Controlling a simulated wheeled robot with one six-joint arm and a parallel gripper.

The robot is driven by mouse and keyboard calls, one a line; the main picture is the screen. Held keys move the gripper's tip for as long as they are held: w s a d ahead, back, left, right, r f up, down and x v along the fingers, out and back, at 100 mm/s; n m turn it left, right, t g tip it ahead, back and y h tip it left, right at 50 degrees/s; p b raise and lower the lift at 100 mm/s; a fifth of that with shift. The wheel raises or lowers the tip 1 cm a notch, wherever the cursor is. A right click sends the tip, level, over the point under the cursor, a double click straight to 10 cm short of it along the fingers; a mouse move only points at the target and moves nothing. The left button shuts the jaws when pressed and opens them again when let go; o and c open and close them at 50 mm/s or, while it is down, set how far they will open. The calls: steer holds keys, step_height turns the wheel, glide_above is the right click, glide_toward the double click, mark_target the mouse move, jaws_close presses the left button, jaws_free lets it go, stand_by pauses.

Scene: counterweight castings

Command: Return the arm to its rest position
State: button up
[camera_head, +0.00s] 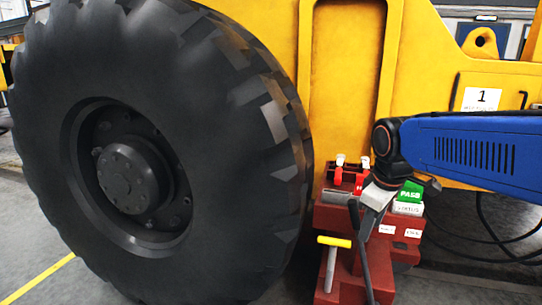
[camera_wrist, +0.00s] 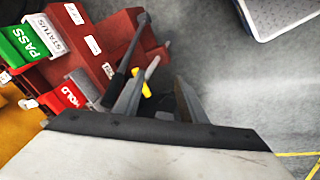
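My gripper (camera_wrist: 160,92) hangs in front of the red stand (camera_head: 340,270) in the head view, with my blue arm reaching in from the right. In the wrist view its two fingers stand apart, and I see nothing held between them. A dark rod or lever (camera_wrist: 128,55) passes close by the left finger; I cannot tell if they touch. A yellow-handled tool (camera_head: 333,242) sits at the stand's front; its yellow part also shows behind the fingers in the wrist view (camera_wrist: 151,68). My gripper hides part of the stand.
A green PASS block (camera_head: 410,193) and a red HOLD block (camera_wrist: 68,95) sit on the stand. A large black tyre (camera_head: 170,150) is close on the left. A yellow machine body (camera_head: 430,70) stands behind. Black cables (camera_head: 490,235) lie at right.

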steer(key=s+d+f+m, duration=0.2)
steer(key=s+f+m, duration=0.2)
steer(key=s, duration=0.5)
steer(key=s+d+f+m+t, duration=0.1)
steer(key=s+f+m, duration=0.3)
steer(key=s, duration=0.5)
steer(key=shift+d+f+m+t, duration=0.3)
steer(key=shift+d+f, duration=0.05)
steer(key=shift+f, duration=0.05)
